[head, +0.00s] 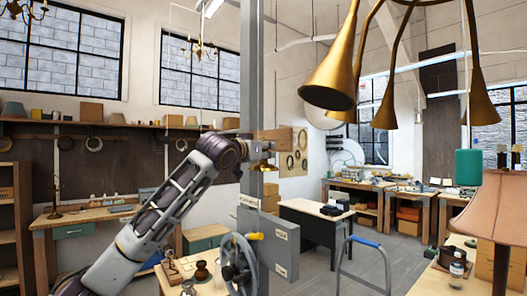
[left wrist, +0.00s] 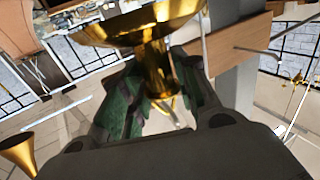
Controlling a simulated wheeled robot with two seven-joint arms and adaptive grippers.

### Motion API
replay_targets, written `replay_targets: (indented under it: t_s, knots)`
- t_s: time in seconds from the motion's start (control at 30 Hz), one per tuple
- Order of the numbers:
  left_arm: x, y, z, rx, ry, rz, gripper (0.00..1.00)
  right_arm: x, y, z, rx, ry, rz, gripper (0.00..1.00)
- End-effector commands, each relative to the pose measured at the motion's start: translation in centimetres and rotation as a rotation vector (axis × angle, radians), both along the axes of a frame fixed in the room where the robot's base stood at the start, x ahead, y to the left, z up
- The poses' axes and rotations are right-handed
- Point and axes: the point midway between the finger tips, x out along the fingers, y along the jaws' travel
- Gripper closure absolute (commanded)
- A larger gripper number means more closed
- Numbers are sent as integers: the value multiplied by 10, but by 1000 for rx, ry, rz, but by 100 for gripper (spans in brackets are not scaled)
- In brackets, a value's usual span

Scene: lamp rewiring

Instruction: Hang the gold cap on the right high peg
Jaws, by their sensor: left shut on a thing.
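The gold cap (left wrist: 140,28) is a shiny flared dish with a narrower stem. My left gripper (left wrist: 160,100) is shut on its stem, with the dish beyond the fingertips. In the head view my left gripper (head: 243,149) is beside the grey post, and a small part of the gold cap (head: 265,146) shows past it. A wooden board (left wrist: 240,45) is fixed to the post, to the right of the cap and apart from it in the wrist view. A thin rod (left wrist: 262,51), perhaps a peg, sticks out from the board. My right gripper is out of view.
The grey post (head: 250,60) rises close by my left arm, with a hand wheel (head: 238,262) low on it. Large gold cones (head: 335,80) of a hanging lamp fill the upper right. A pink lampshade (head: 492,215) stands at the right. Benches line the back.

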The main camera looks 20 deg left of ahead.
Motion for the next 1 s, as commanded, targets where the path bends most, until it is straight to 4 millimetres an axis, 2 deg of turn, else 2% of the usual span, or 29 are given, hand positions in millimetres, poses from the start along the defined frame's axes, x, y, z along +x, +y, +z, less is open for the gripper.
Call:
replay_targets:
  t_s: [0.43,0.47,0.63,1.0]
  knots:
    - [0,0,1,0,-1,0,96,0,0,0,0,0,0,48]
    - [0,0,1,0,-1,0,66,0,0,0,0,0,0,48]
    - [0,0,1,0,-1,0,45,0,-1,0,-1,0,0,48]
    - [-1,0,0,0,0,0,45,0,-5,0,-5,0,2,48]
